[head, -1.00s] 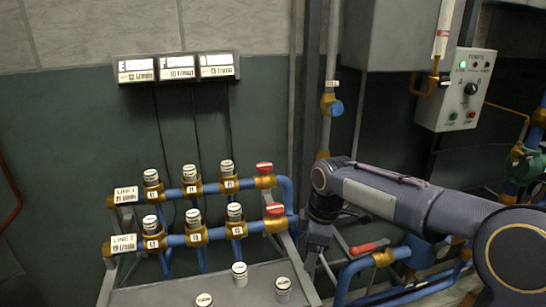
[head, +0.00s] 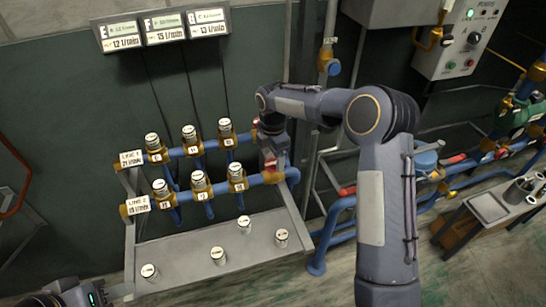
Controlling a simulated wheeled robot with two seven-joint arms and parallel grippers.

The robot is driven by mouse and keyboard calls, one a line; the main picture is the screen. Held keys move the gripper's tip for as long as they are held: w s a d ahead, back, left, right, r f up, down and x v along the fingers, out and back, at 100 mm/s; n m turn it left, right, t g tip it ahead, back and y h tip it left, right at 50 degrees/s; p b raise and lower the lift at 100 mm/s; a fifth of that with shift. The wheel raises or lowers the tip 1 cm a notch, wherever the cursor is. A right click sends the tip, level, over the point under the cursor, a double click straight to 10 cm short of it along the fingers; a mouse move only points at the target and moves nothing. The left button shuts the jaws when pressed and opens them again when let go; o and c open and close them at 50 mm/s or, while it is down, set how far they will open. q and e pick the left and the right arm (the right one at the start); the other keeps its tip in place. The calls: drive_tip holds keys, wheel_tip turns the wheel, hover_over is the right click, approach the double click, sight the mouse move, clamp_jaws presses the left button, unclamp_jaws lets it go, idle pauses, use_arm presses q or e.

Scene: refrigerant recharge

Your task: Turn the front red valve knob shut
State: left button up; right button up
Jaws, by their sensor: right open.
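The front red valve knob (head: 269,164) is at the right end of the lower blue pipe, marked LINE 2. Only bits of red show, as my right gripper (head: 271,160) covers most of it. That gripper points down, open, with its fingers at the knob. I cannot tell whether they touch it. The back red knob, at the end of the LINE 1 pipe, is mostly hidden behind my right wrist. My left gripper (head: 82,297) is partly in view at the bottom left edge.
Several white-capped valves (head: 200,182) stand along both pipes. A grey shelf (head: 190,250) in front holds several loose white-capped pieces. Three flow displays (head: 164,27) hang on the wall. A control box (head: 467,42) is at the upper right. A small bench (head: 487,207) stands at the right.

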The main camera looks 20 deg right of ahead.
drive_tip(key=shift+f, duration=1)
drive_tip(key=shift+c, duration=0.5)
drive_tip(key=c, duration=0.9)
